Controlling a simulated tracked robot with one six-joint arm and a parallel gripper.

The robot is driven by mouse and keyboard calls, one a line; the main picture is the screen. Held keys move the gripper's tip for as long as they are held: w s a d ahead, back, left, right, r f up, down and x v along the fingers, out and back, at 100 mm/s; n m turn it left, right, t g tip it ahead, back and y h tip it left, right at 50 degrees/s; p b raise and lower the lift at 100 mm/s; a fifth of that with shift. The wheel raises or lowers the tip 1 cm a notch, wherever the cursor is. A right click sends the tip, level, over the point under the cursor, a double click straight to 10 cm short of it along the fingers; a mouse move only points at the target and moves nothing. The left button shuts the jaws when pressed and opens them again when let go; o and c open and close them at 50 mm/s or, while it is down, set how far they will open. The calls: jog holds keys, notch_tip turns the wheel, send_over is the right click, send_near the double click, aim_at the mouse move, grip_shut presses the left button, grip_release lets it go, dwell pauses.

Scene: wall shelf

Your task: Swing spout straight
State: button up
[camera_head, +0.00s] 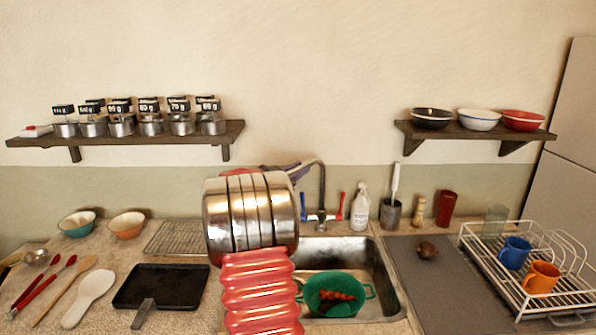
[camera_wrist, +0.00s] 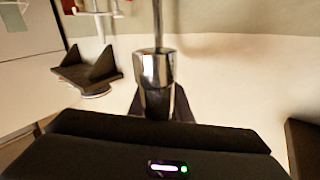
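The chrome spout (camera_head: 322,182) rises behind the sink and curves over to the left in the head view. Its end goes behind my gripper (camera_head: 294,170), which shows only in part behind my arm. In the wrist view the metal end of the spout (camera_wrist: 155,68) stands directly at my gripper (camera_wrist: 160,103), with a dark finger edge showing on either side of it. The fingers' inner faces are hidden by the spout end, so I cannot tell whether they press on it.
A blue-handled tap (camera_head: 303,207) and a red-handled tap (camera_head: 340,207) flank the spout. A soap bottle (camera_head: 361,208) stands close on the right. The sink (camera_head: 375,275) below holds a green colander (camera_head: 320,305). A shelf with jars (camera_head: 150,137) hangs at the upper left.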

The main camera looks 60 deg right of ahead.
grip_shut()
jog(key=shift+s, duration=0.1)
